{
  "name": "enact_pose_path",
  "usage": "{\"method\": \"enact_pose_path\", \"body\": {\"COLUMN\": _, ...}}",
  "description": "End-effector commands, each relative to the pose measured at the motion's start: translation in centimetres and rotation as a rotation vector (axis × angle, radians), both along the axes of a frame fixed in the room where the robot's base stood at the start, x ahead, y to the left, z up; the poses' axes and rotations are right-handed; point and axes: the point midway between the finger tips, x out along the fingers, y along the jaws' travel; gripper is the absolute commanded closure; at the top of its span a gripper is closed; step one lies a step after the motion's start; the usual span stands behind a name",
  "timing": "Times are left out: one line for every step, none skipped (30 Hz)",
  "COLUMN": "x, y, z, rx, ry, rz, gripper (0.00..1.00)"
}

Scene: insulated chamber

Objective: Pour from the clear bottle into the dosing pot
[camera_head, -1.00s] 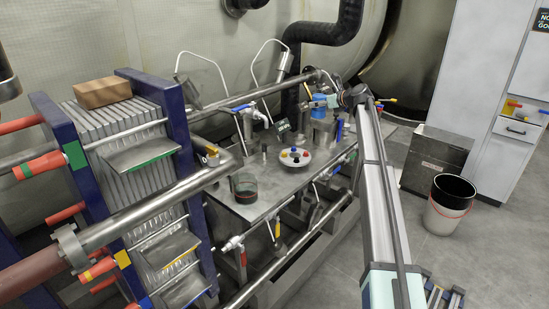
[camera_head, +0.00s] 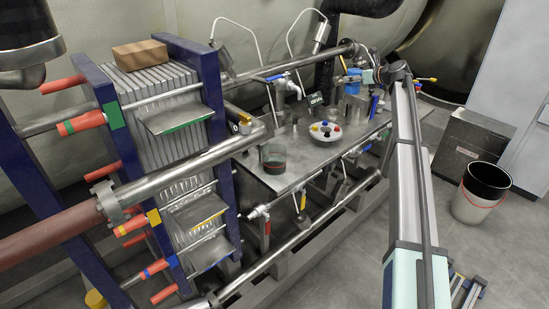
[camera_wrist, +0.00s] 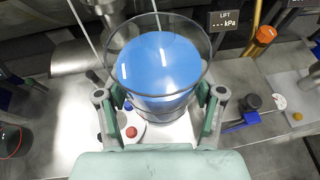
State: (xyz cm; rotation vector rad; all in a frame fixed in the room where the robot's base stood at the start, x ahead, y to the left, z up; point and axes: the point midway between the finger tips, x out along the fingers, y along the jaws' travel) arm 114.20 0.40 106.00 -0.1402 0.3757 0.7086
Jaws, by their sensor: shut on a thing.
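My gripper (camera_wrist: 160,112) is shut on a clear, wide-mouthed vessel (camera_wrist: 198,76) holding blue liquid, perhaps the clear bottle. It looks about upright, and its blue contents also show small in the head view (camera_head: 352,83), at the far part of the bench. A clear pot (camera_head: 273,160) with dark contents stands on the near part of the bench; it may be the dosing pot, but I see no label. Part of a similar dark vessel shows at the left edge of the wrist view (camera_wrist: 10,141). The held vessel hides part of the bench under it.
A white dish (camera_head: 326,132) with coloured knobs lies on the steel bench (camera_head: 290,183) between the pot and my gripper. A small display (camera_wrist: 236,20), pipes and valves line the back. A plate stack with blue end frames (camera_head: 199,60) stands left. A bin (camera_head: 480,193) is at right.

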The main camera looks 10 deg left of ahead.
Motion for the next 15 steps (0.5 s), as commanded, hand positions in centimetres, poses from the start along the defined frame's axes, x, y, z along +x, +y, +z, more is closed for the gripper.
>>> {"method": "enact_pose_path", "body": {"x": -0.6, "y": 0.7, "z": -0.4, "rx": 0.002, "ry": 0.0, "rz": 0.001, "gripper": 0.83}}
{"method": "enact_pose_path", "body": {"x": -0.9, "y": 1.1, "z": -0.6, "rx": 0.001, "ry": 0.001, "rz": 0.001, "gripper": 0.83}}
{"method": "enact_pose_path", "body": {"x": -1.4, "y": 1.7, "z": -1.1, "rx": 0.002, "ry": 0.001, "rz": 0.002, "gripper": 0.83}}
{"method": "enact_pose_path", "body": {"x": -1.8, "y": 2.3, "z": -1.4, "rx": 0.002, "ry": 0.001, "rz": 0.002, "gripper": 0.83}}
{"method": "enact_pose_path", "body": {"x": -2.2, "y": 2.9, "z": -1.8, "rx": 0.002, "ry": 0.002, "rz": 0.003, "gripper": 0.83}}
{"method": "enact_pose_path", "body": {"x": -2.9, "y": 3.7, "z": -2.3, "rx": 0.002, "ry": 0.002, "rz": 0.002, "gripper": 0.83}}
{"method": "enact_pose_path", "body": {"x": -3.4, "y": 4.4, "z": -2.8, "rx": 0.002, "ry": 0.002, "rz": 0.002, "gripper": 0.83}}
{"method": "enact_pose_path", "body": {"x": -4.0, "y": 5.1, "z": -3.2, "rx": 0.003, "ry": 0.002, "rz": 0.003, "gripper": 0.83}}
{"method": "enact_pose_path", "body": {"x": -4.8, "y": 6.2, "z": -3.9, "rx": 0.003, "ry": 0.003, "rz": 0.003, "gripper": 0.83}}
{"method": "enact_pose_path", "body": {"x": -5.4, "y": 6.9, "z": -4.4, "rx": 0.003, "ry": 0.003, "rz": 0.002, "gripper": 0.83}}
{"method": "enact_pose_path", "body": {"x": -6.1, "y": 7.6, "z": -4.9, "rx": 0.004, "ry": 0.003, "rz": 0.001, "gripper": 0.83}}
{"method": "enact_pose_path", "body": {"x": -6.9, "y": 8.6, "z": -5.6, "rx": 0.003, "ry": 0.004, "rz": 0.002, "gripper": 0.83}}
{"method": "enact_pose_path", "body": {"x": -7.6, "y": 9.3, "z": -6.0, "rx": 0.003, "ry": 0.004, "rz": 0.001, "gripper": 0.83}}
{"method": "enact_pose_path", "body": {"x": -8.2, "y": 10.0, "z": -6.5, "rx": 0.003, "ry": 0.004, "rz": 0.001, "gripper": 0.83}}
{"method": "enact_pose_path", "body": {"x": -9.1, "y": 10.9, "z": -7.1, "rx": 0.004, "ry": 0.005, "rz": 0.001, "gripper": 0.83}}
